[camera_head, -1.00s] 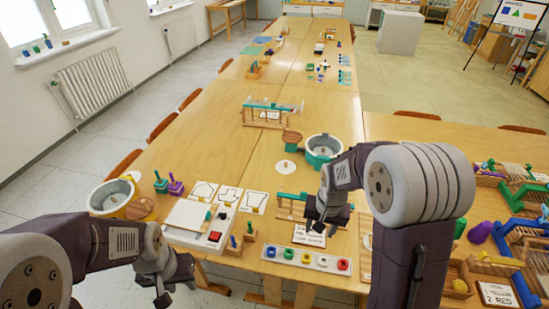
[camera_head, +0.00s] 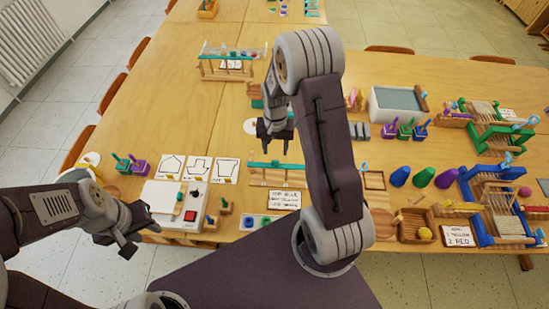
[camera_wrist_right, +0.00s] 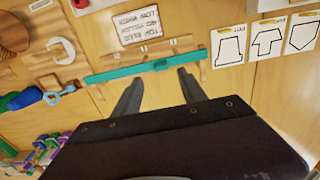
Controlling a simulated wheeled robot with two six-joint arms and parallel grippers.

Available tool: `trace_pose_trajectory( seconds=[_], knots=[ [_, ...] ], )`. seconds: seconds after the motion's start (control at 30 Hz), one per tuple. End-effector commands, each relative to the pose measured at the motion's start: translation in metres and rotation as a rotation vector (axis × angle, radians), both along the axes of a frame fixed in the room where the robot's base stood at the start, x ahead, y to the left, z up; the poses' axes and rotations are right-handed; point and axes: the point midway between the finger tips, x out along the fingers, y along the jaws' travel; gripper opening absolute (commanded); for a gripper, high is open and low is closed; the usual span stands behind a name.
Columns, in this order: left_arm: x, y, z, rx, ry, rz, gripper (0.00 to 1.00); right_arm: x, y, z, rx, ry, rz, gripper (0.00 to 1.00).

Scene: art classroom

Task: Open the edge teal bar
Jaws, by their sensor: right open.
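The teal bar (camera_head: 277,164) lies along the far edge of a light wooden frame on the table, behind a printed card (camera_head: 284,199). My right gripper (camera_head: 274,146) is open and empty, pointing down over the bar's far side. In the right wrist view its two fingers (camera_wrist_right: 158,82) are spread, their tips just short of the bar; contact is not clear. My left gripper (camera_head: 136,240) hangs open and empty at the table's front left.
A white box with a red button (camera_head: 190,214) and several shape cards (camera_head: 198,169) stand left of the bar. Wooden trays (camera_head: 416,226), coloured cones (camera_head: 423,177) and a blue frame (camera_head: 483,220) crowd the right. A rack (camera_head: 228,65) stands farther back.

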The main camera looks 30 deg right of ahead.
Motion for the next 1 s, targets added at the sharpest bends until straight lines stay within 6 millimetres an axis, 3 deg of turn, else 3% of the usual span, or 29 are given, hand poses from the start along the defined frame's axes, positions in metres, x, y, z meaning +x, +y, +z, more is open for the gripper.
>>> trace_pose_trajectory(
  seconds=[0.33, 0.5, 0.7, 0.73, 0.9, 1.0],
  knots=[
    [0.000, 0.000, 0.011, 0.000, -0.001, 0.000, 0.36, -0.001, 0.000, -0.067, 0.001, 0.004, 0.000, 0.49],
    [0.000, 0.000, 0.011, 0.000, -0.001, 0.000, 0.36, 0.000, 0.000, -0.079, 0.001, 0.001, 0.000, 0.49],
    [0.000, 0.000, 0.011, 0.000, -0.001, 0.000, 0.36, 0.000, 0.000, -0.080, 0.000, 0.000, 0.000, 0.49],
    [0.000, 0.000, 0.011, 0.000, -0.001, 0.000, 0.36, 0.000, 0.000, -0.080, 0.000, 0.000, 0.000, 0.46],
    [0.000, 0.000, 0.011, 0.000, -0.001, 0.000, 0.36, 0.000, 0.000, -0.080, 0.000, 0.000, 0.000, 0.00],
    [0.000, 0.000, 0.011, 0.000, -0.001, 0.000, 0.36, 0.000, 0.000, -0.080, 0.000, 0.000, 0.000, 0.00]
  ],
)
